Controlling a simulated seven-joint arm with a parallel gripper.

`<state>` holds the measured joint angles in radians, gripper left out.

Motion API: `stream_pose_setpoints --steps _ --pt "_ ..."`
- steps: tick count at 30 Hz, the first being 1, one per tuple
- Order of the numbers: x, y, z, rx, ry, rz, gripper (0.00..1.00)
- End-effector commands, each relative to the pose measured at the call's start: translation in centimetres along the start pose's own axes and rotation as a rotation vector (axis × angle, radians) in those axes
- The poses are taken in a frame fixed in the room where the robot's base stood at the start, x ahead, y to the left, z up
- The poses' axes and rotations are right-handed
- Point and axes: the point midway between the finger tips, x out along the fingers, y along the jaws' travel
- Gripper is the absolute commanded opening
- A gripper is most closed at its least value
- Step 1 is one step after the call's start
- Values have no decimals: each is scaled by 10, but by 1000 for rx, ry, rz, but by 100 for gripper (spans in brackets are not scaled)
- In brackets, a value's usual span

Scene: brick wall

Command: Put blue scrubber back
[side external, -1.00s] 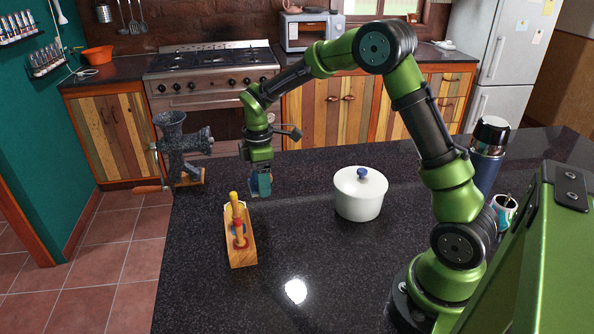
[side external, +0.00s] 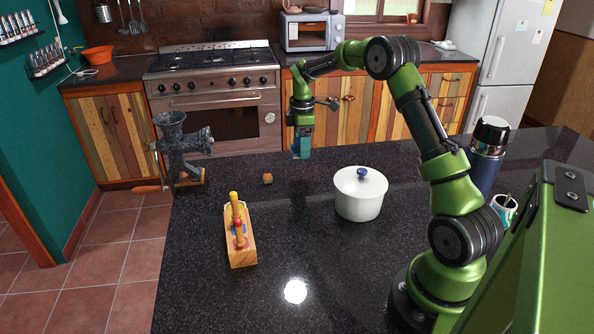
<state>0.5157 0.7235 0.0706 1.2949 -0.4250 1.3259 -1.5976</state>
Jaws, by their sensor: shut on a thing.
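My gripper (side external: 302,153) is raised at the back of the dark counter, behind and left of the white pot. A blue-teal piece (side external: 304,143) shows at its jaws and looks like the blue scrubber; the gripper is shut on it. The exact grip is too small to make out. A wooden holder (side external: 243,256) stands on the counter at left centre, well apart from the gripper. A yellow-handled tool (side external: 235,207) and a red-topped tool (side external: 239,235) stand upright in it, with a little blue showing between them.
A white pot (side external: 358,197) with a blue knob stands right of centre. A grey grinder (side external: 178,145) is at the left edge. A flask (side external: 487,155) and a mug (side external: 503,209) stand right. The front counter is clear.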

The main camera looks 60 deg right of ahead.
Motion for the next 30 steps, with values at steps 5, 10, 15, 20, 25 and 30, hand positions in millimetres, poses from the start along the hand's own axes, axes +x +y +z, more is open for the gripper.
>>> stream_pose_setpoints --steps 5,10,15,20,25,30 --pt "35 -1 0 -1 -1 -5 41" --pt "50 -1 0 -2 0 -2 41" --pt "70 -2 0 -1 -1 -5 41" --pt "86 -1 0 0 0 -1 41" --pt "85 -1 -1 0 1 0 41" --pt "89 -1 0 0 0 -1 41"
